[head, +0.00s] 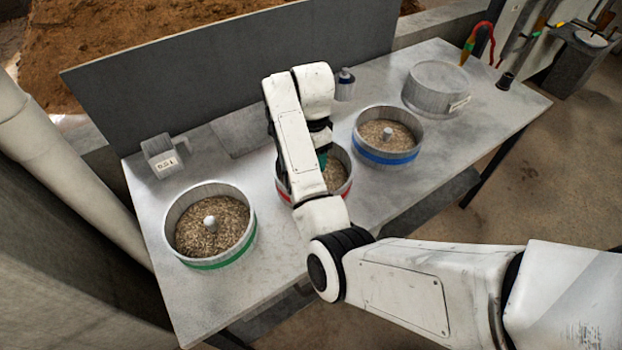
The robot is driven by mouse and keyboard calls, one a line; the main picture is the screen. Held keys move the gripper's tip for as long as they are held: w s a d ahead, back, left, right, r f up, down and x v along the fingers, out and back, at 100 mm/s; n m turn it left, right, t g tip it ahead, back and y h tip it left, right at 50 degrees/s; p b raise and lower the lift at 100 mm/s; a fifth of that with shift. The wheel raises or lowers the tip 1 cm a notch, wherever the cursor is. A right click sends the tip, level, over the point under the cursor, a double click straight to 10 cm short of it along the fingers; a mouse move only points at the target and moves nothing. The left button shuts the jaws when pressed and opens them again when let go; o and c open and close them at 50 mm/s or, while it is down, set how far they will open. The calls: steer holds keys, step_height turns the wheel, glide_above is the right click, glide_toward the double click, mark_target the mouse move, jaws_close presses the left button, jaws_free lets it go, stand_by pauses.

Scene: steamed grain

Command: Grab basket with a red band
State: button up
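The basket with a red band (345,189) stands on the table, in the middle of a row of three round grain baskets. It is a grey round container with grain in it, and my arm covers its left part and centre. My gripper is above or in this basket, behind my arm's white links. Only a dark and teal piece near the wrist shows over the grain. The fingertips are hidden, so I cannot tell whether they touch the basket or its central knob.
A green-banded basket (222,264) stands left and a blue-banded basket (386,160) right, both with grain and a central knob. An empty grey basket (433,88) stands at the far right of the table (285,246). A small labelled box (160,157) is at the back left. A grey panel (200,78) borders the back.

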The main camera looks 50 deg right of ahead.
steer(key=shift+f, duration=0.8)
steer(key=shift+s+f+p, duration=0.15)
steer(key=shift+f+p, duration=0.4)
steer(key=shift+f, duration=2.15)
steer(key=c, duration=1.1)
steer(key=shift+d+r, duration=0.1)
steer(key=shift+r, duration=0.05)
